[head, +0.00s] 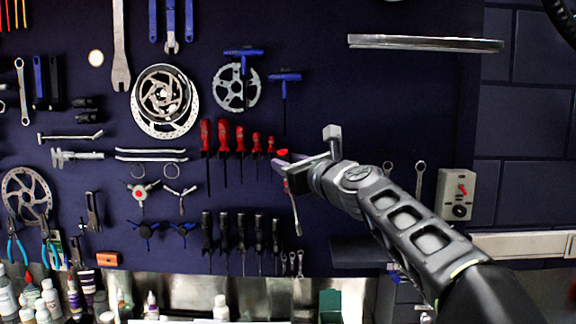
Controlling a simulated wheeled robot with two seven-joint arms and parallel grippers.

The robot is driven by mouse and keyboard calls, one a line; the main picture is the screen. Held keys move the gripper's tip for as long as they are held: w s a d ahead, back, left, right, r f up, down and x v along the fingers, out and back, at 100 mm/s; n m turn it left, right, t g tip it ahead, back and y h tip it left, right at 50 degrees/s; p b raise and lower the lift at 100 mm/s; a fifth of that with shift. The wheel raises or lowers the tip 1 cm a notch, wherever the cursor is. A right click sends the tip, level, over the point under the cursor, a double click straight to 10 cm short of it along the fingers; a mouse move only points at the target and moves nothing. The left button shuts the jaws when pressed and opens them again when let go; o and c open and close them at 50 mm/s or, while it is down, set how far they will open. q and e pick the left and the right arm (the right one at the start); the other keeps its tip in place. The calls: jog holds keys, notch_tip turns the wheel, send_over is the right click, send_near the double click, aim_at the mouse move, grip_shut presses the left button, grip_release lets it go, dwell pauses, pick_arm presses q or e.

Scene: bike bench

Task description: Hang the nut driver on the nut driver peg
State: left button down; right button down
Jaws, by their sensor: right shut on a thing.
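My right gripper (308,161) is in front of the dark pegboard, just right of the row of red-handled screwdrivers. It is shut on a tool that I take to be the nut driver (283,153). A red end shows at the jaws, and a thin shaft seems to hang below them. The fingers hide much of its handle. The nut driver peg cannot be made out. I cannot tell whether the tool touches the board. My left gripper is not in view.
Red-handled screwdrivers (223,137) hang close left of the gripper, with black-handled drivers (224,228) below. Blue T-handle tools (284,78) hang above. A shelf (425,43) juts out at upper right. A grey switch box (456,194) is on the right. Bottles (48,296) stand at lower left.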

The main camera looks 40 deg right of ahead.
jog(key=shift+w+d+f, duration=0.1)
jog(key=shift+w+d, duration=1.2)
jog(key=shift+w, duration=0.2)
jog(key=shift+d, duration=0.35)
